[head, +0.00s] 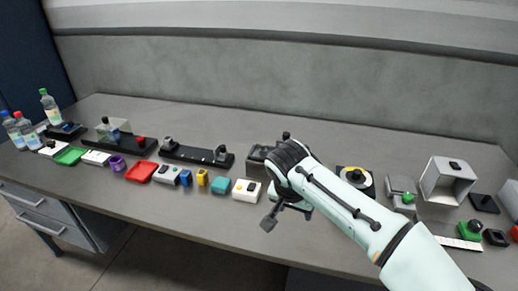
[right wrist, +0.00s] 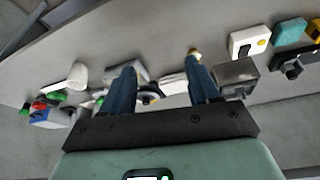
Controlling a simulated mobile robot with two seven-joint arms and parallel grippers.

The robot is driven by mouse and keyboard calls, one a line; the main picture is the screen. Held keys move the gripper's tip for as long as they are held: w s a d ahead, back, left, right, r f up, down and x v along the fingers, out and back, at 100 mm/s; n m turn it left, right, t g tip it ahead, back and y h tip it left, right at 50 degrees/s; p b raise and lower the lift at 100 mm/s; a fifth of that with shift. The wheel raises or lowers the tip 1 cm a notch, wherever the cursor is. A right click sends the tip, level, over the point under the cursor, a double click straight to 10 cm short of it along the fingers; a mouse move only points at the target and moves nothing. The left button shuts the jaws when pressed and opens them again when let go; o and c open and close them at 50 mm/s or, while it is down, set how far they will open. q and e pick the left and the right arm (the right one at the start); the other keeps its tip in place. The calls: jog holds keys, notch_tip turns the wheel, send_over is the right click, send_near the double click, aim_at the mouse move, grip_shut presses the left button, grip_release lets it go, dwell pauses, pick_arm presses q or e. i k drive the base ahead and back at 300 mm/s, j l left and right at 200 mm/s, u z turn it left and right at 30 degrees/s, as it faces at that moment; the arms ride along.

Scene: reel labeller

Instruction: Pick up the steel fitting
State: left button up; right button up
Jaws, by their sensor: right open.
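I cannot single out the steel fitting for certain in either view. In the right wrist view a small yellowish metallic piece (right wrist: 194,51) shows at the tip of one finger; its shape is too small to tell. A grey metal-looking block (right wrist: 237,75) lies just beyond that finger. It also shows partly behind my arm in the head view (head: 257,153). My right gripper (head: 284,208) is over the front middle of the bench, its fingers spread apart (right wrist: 161,64), with nothing clearly held between them. It hides part of the bench. My left gripper is out of view.
An open grey housing (head: 431,185) is at the right. Bare bench top shows along the back.

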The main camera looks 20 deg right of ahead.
aim_at(263, 151)
jog(key=i, duration=1.2)
